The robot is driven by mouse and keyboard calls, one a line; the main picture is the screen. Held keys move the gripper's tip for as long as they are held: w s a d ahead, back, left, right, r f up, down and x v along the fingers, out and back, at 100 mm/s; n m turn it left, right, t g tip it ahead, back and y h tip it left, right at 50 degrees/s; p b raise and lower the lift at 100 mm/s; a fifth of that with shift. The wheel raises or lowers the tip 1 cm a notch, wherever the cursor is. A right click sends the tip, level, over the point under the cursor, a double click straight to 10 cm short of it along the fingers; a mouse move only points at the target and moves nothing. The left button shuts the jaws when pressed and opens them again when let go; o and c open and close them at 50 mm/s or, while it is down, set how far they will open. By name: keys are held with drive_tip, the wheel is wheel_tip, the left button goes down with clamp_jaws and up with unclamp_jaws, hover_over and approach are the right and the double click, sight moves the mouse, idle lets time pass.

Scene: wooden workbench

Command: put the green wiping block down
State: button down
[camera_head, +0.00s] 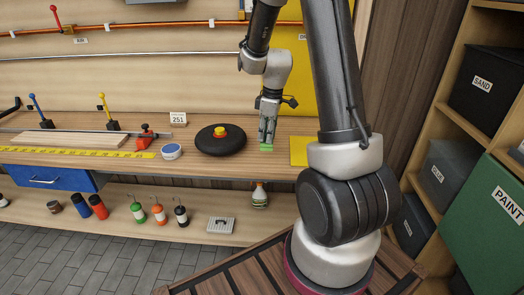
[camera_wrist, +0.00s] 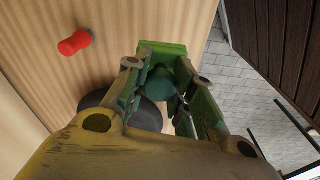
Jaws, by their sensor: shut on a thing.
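My gripper (camera_head: 267,128) points down over the front part of the workbench (camera_head: 225,173), right of the black disc. It is shut on the green wiping block (camera_head: 266,147), which shows as a small green strip under the fingertips. In the wrist view, my gripper (camera_wrist: 161,80) has its fingers on both sides of the block's dark green grip, above a brighter green base (camera_wrist: 172,47). The fingers hide part of the block. I cannot tell whether its underside touches the bench or hangs just above it.
A black disc (camera_head: 221,146) with a red and yellow knob stands left of my gripper. A yellow sheet (camera_head: 299,151) lies to the right. A spray bottle (camera_head: 259,195) stands below.

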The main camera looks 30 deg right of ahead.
drive_tip(key=shift+f, duration=2.55)
drive_tip(key=shift+f, duration=0.1)
drive_tip(key=c, duration=1.2)
unclamp_jaws()
drive_tip(key=r, duration=0.7)
drive_tip(key=s+d+r, duration=0.1)
drive_tip(key=r, duration=0.3)
drive_tip(key=shift+r, duration=0.35)
wheel_tip(320, 180, up, 6)
drive_tip(key=m, duration=0.1)
hover_over(267, 145)
drive_tip(key=s, duration=0.2)
drive_tip(key=s+a+r+m+t, duration=0.1)
drive_tip(key=s+r+m, duration=0.3)
drive_tip(key=s, duration=0.5)
drive_tip(key=s+a+r+m+t, duration=0.2)
drive_tip(key=s+r+m, duration=0.2)
drive_tip(key=s, duration=0.6)
drive_tip(key=shift+s+a+r+h, duration=0.15)
drive_tip(key=shift+a+r+h, duration=0.15)
drive_tip(key=shift+h, duration=0.1)
